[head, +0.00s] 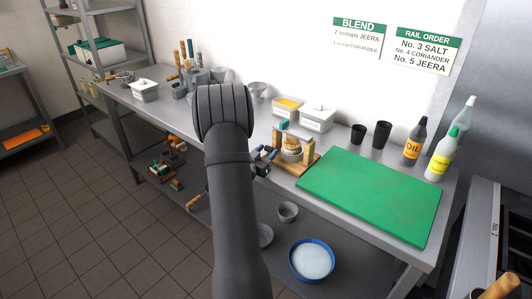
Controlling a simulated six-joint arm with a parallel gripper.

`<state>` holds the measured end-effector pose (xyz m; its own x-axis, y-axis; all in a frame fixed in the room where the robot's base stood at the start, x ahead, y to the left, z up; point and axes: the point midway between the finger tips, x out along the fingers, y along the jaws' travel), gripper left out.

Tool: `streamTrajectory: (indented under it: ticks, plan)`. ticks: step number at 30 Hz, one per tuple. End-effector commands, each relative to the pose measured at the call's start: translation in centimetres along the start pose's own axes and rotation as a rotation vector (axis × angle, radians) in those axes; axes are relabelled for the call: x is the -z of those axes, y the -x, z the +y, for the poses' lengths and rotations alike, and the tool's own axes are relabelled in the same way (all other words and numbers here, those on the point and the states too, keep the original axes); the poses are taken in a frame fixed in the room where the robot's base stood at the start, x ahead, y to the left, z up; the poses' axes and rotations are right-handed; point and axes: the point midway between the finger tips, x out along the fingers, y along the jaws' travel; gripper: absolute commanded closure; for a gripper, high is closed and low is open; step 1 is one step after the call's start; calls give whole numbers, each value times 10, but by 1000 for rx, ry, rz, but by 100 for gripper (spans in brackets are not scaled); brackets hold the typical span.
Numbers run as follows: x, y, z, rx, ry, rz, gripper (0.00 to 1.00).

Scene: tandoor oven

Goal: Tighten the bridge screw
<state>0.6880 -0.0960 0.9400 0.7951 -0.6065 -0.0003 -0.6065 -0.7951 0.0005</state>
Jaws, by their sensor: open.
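A wooden stand (308,157) with upright posts stands on the steel counter, left of the green board. A round tan and pale piece sits between its posts, and a small green piece shows at its top left. I cannot make out a bridge screw on it; it is too small or hidden. My dark arm hides part of the counter behind and left of the gripper.
The green board (372,195) lies flat and clear on the right. Two black cups (381,134), an oil bottle (414,142) and a yellow bottle (440,155) stand behind it. White tubs (317,118) stand behind the stand. A blue-rimmed bowl (311,278) sits on the lower shelf.

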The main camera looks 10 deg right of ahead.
Motion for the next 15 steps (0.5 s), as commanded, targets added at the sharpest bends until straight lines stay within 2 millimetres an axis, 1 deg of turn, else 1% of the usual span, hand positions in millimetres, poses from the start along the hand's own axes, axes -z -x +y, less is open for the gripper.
streamTrajectory:
  ticks: [9,14,15]
  plan:
    - [0,-3,0,0,0,0,55]
    - [0,-3,0,0,0,0,86]
    - [0,-3,0,0,0,0,87]
